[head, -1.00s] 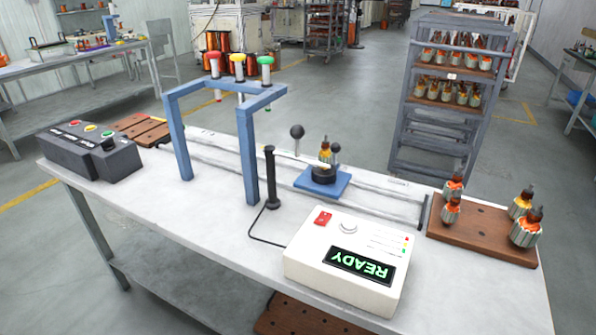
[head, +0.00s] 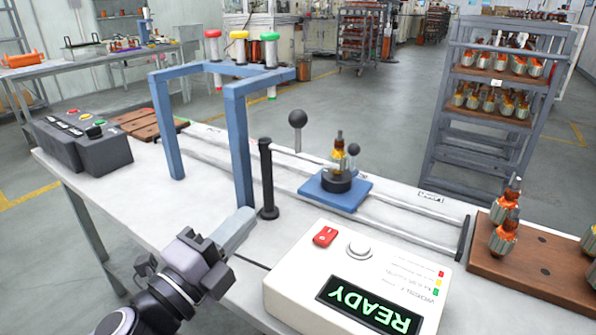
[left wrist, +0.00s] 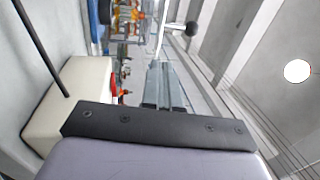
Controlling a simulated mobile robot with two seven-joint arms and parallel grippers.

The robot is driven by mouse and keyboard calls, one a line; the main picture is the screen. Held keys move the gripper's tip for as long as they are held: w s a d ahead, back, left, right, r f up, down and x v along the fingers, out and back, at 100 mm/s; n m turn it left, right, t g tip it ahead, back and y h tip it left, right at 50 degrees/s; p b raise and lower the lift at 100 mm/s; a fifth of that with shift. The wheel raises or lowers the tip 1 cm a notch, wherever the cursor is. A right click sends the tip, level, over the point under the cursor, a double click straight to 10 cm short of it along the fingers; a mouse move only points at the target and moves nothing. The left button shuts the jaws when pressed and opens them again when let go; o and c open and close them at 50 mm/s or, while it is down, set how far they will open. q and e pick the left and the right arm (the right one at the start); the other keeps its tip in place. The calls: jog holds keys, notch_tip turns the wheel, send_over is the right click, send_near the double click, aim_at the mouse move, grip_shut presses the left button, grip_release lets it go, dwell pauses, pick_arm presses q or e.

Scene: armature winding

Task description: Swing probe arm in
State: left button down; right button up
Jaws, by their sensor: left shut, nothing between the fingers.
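A black upright post (head: 267,180) stands on the table behind the white tester box (head: 350,285), whose display reads READY. I cannot make out a separate swung-out probe arm on it. An armature with a copper-coloured winding (head: 338,158) stands upright in a black holder on a blue plate (head: 348,196), right of the post. My left gripper (head: 246,218) is shut and empty, in front of the post and left of the tester box. Its closed fingers also show in the left wrist view (left wrist: 165,88). My right gripper is not in view.
A blue frame (head: 240,140) with red, yellow and green-topped spindles stands left of the post. A ball-topped lever (head: 297,118) rises behind it. A control box (head: 85,143) sits far left. A wooden board (head: 540,265) with armatures lies at right.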

pick_arm(q)
send_near(304, 159)
jog(key=x, duration=0.5)
jog(key=shift+w+a+p, duration=0.1)
jog(key=shift+p, duration=0.25)
jog(key=shift+x, duration=0.9)
